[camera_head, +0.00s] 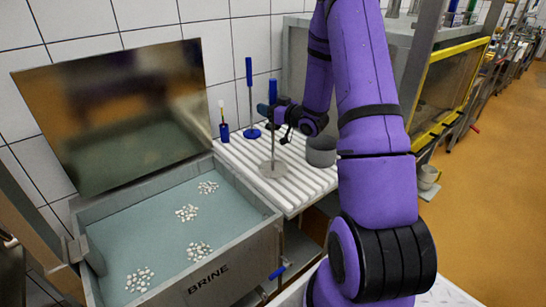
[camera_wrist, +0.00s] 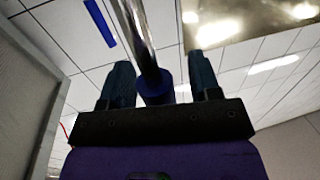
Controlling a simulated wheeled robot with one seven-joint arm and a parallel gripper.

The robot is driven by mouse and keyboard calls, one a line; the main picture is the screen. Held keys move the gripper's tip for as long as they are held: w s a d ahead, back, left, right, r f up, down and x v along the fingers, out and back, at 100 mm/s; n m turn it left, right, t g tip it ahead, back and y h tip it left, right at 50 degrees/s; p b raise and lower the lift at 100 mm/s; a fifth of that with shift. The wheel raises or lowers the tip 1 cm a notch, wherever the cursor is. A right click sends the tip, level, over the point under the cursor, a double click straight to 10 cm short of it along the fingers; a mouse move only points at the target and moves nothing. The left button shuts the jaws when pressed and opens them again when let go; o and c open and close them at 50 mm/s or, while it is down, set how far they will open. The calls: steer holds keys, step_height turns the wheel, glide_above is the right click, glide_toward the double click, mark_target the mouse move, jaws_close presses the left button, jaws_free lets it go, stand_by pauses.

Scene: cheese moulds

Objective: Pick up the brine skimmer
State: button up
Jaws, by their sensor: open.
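A tool that looks like the brine skimmer (camera_head: 273,169) stands upright on the draining board, with a flat metal disc at the bottom, a thin steel shaft and a blue grip at the top. My gripper (camera_head: 268,112) is at its upper part, just below the blue grip. In the wrist view a steel shaft with a blue part (camera_wrist: 140,38) runs between the two dark fingers of my gripper (camera_wrist: 160,80). The fingers are open, with gaps on both sides of the shaft.
Behind it stands a similar blue-handled tool (camera_head: 250,95) with a blue base. A small blue cup (camera_head: 223,132) is left of it. A grey pot (camera_head: 321,151) stands to the right on the white ribbed board (camera_head: 240,160). The brine tank (camera_head: 235,262) with raised lid (camera_head: 110,115) is left.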

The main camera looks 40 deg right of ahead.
steer(key=shift+c, duration=0.5)
jaws_close()
steer(key=shift+r, duration=0.1)
